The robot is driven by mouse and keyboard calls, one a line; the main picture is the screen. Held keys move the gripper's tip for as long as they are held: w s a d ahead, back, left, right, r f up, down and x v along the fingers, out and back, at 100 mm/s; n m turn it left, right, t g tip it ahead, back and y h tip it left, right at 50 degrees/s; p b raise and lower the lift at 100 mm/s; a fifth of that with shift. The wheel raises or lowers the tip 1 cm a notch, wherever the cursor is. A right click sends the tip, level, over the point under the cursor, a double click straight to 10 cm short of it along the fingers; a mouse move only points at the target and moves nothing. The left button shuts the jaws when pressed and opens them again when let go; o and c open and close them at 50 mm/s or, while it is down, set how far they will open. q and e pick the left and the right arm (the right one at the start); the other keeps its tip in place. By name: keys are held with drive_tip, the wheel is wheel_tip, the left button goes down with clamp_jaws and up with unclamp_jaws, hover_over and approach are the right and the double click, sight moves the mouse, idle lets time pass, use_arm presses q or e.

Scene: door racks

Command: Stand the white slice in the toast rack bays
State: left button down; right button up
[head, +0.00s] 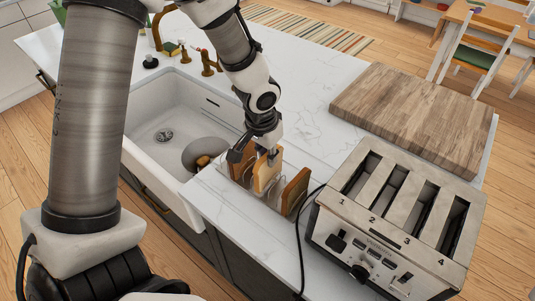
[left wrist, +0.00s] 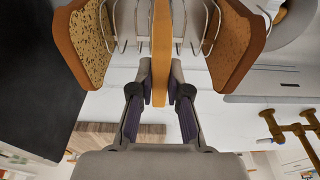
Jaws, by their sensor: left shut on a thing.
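My left gripper (head: 266,153) points down and is shut on the pale white slice (head: 266,174), which is upright. The left wrist view shows the slice edge-on (left wrist: 161,45) between my two fingers. It is in line with a gap between the wire loops of the toast rack (left wrist: 209,28). I cannot tell whether it touches the rack's base. A brown slice (head: 295,190) stands on the toaster side of it. Another brown slice (left wrist: 236,45) is on its other side, mostly hidden by my gripper in the head view. My right gripper is out of view.
A four-slot toaster (head: 398,222) stands right of the rack, its black cord (head: 298,240) running close by. A wooden board (head: 412,115) lies behind the toaster. The sink (head: 165,110) is left of the rack, with a brass tap (head: 208,62). The counter behind the rack is clear.

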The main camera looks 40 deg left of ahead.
use_arm(q)
drive_tip(key=c, duration=1.1)
unclamp_jaws()
drive_tip(key=shift+s+r, duration=0.1)
drive_tip(key=shift+s, duration=0.1)
drive_tip(key=shift+o, duration=0.2)
drive_tip(key=shift+w, duration=0.15)
wheel_tip(320, 180, up, 12)
drive_tip(key=s, duration=0.2)
drive_tip(key=shift+f, duration=0.2)
